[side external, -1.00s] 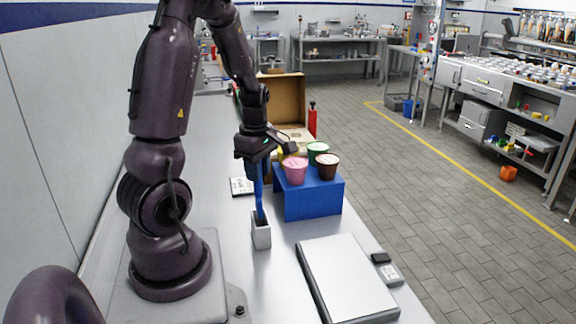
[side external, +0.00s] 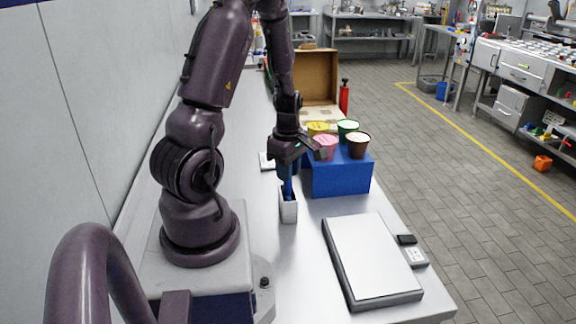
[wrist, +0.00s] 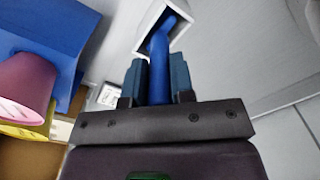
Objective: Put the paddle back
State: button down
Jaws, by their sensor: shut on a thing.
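The blue paddle (side external: 288,188) stands roughly upright with its lower end in the narrow white holder (side external: 288,211). My gripper (side external: 289,167) is above the holder and shut on the paddle's upper part. In the wrist view the two fingers (wrist: 158,80) clasp the blue paddle (wrist: 159,62) from both sides, and its far end runs into the opening of the white holder (wrist: 149,38).
A blue stand (side external: 340,178) right of the holder carries pink (side external: 325,146), yellow, green and brown cups. My gripper is close to the pink cup. An open cardboard box (side external: 318,78) stands behind. A flat scale-like device (side external: 371,258) lies at the front right.

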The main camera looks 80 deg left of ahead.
jog(key=shift+f, duration=0.55)
dwell(0.4)
jog(key=c, duration=0.9)
grip_release()
notch_tip(320, 180, up, 13)
jog(key=shift+m, duration=0.7)
jog(key=shift+s+d+f+m, duration=0.1)
jog(key=shift+d+f+m, duration=0.2)
jog(key=shift+m, duration=0.5)
jog(key=d+r+m+t, duration=0.2)
jog(key=d+r+m, duration=0.2)
jog(key=d+m, duration=0.4)
jog(key=w+d+r+m+t, duration=0.1)
jog(key=d+r+m, duration=0.3)
jog(key=d+m, duration=0.4)
jog(key=d+r+m+t, duration=0.2)
jog(key=d+r+m, duration=0.2)
jog(key=d+m, duration=0.4)
jog(key=shift+w+r+t, duration=0.25)
jog(key=shift+w+t, duration=0.05)
jog(key=shift+w, duration=0.1)
